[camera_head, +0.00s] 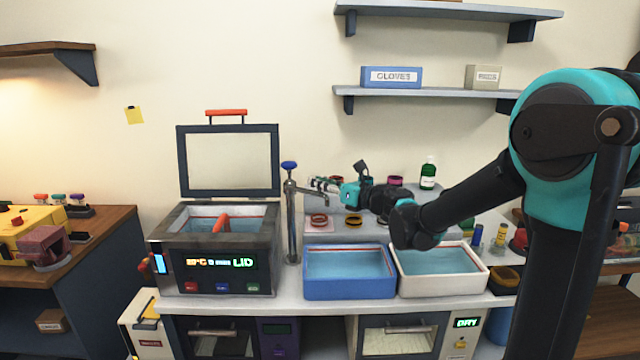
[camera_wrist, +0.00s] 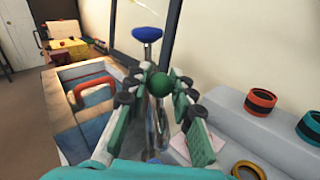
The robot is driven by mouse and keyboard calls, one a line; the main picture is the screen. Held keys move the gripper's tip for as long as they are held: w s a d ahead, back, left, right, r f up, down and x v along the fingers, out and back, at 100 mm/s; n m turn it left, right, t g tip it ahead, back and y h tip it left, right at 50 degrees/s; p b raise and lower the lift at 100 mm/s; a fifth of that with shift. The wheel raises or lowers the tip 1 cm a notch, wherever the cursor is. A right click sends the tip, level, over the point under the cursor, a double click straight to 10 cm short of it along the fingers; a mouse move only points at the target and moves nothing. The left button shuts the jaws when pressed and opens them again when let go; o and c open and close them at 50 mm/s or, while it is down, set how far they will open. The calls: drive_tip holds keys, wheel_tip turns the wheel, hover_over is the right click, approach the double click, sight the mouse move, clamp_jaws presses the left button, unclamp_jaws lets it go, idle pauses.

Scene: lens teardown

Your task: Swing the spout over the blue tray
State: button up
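The metal tap column (camera_head: 292,228) with a blue knob (camera_head: 289,165) stands between the lidded tank and the blue tray (camera_head: 349,287), which holds liquid. Its short spout seems to reach right toward my gripper (camera_head: 320,185), whose fingers partly hide it. In the wrist view, a green ball (camera_wrist: 161,84) and shiny metal show between the fingers of my gripper (camera_wrist: 158,100). The fingers look spread on either side of the ball; contact is unclear. The blue knob (camera_wrist: 147,34) stands just beyond them.
The tank (camera_head: 215,255) at left has its lid (camera_head: 228,160) raised, close to the tap. A white tray (camera_head: 443,284) adjoins the blue tray on the right. Colored rings (camera_head: 319,219) and a green bottle (camera_head: 428,174) stand on the raised step behind the trays.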

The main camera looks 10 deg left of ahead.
drive_tip(key=o, duration=0.4)
drive_tip(key=v, duration=1.2)
